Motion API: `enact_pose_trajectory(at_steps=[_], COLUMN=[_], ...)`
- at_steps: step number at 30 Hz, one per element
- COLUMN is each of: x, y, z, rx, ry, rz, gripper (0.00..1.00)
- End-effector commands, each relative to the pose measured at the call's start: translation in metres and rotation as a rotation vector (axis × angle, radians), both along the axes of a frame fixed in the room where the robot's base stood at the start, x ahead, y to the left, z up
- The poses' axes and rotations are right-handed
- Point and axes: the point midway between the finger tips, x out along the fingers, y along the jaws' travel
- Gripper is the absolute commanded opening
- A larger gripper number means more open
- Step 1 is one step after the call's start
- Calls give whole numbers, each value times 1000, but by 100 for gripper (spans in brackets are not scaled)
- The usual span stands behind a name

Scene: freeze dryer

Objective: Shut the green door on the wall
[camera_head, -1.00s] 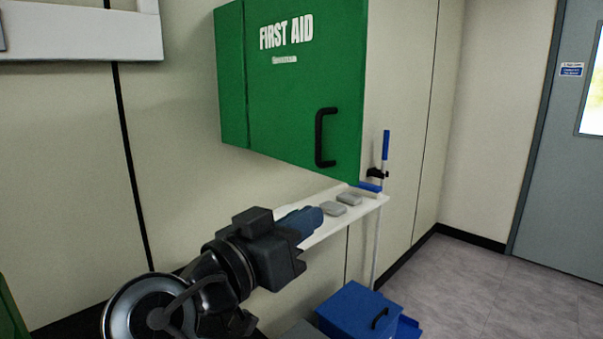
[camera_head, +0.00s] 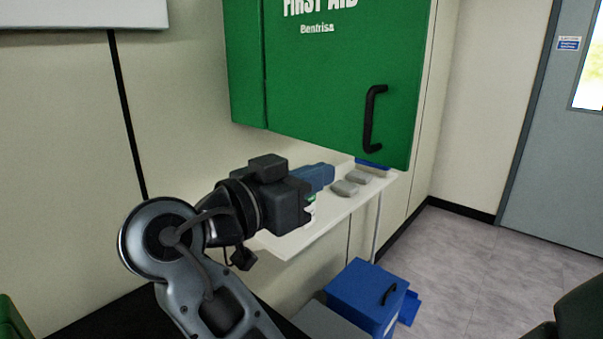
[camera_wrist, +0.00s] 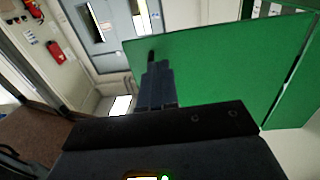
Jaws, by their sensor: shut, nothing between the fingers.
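The green first aid cabinet (camera_head: 246,75) hangs on the wall in the head view. Its green door (camera_head: 330,85) bears white lettering and has a black handle (camera_head: 374,118) near its right edge. The door stands swung out from the wall, its lower edge sloping towards me at the right. My gripper (camera_head: 328,173) is shut and empty, its blue fingers just below the door's lower edge in that view. In the wrist view the fingers (camera_wrist: 159,70) point towards the door's handle side, with the green panel (camera_wrist: 215,75) to their right. Contact with the door cannot be told.
A white shelf (camera_head: 330,220) with small grey items (camera_head: 345,187) lies under the cabinet. A blue box (camera_head: 365,295) stands on the floor below. A grey door (camera_head: 545,160) is at the far right, with open floor before it. A dark object (camera_head: 575,315) fills the lower right corner.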

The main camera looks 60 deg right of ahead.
Motion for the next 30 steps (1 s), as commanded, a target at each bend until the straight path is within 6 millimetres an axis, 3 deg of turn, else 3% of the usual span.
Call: enact_pose_trajectory(at_steps=[9,15,30], x=[-22,-29,-31], y=[-58,-80,-88], z=[3,2,0], rx=[0,1,0], ry=[1,1,0], rz=[-3,-1,2], gripper=[0,0,0])
